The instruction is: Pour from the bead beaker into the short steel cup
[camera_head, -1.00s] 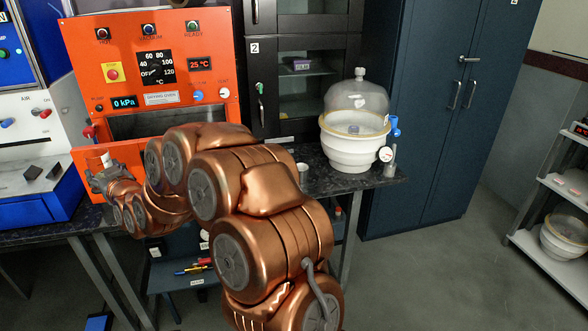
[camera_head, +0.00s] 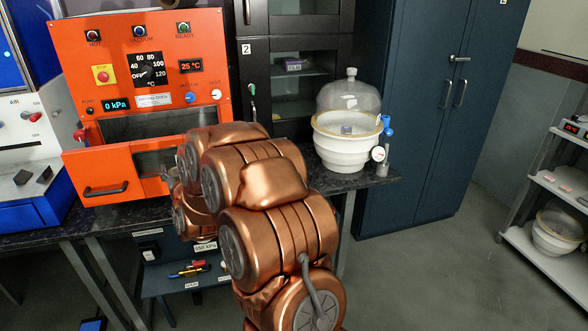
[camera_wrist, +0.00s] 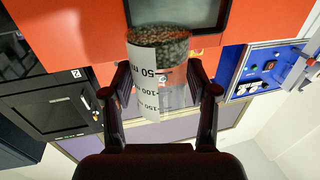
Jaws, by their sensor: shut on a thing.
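In the wrist view, my gripper (camera_wrist: 159,78) is shut on the bead beaker (camera_wrist: 172,72), a clear beaker with a white volume label. Dark grainy beads fill the beaker's end at the top of the picture. The wrist view appears upside down, with the ceiling at the bottom, so the beads lie at the beaker's base and it looks about upright. In the head view, the gripper and beaker are hidden behind my copper arm. I cannot see the short steel cup in either current view.
The orange oven (camera_head: 165,60) stands at the back left, its drawer-like front (camera_head: 110,180) close to my arm. A white desiccator with a clear dome (camera_head: 347,130) sits on the dark bench (camera_head: 372,180) to the right. Blue cabinets (camera_head: 425,120) stand behind.

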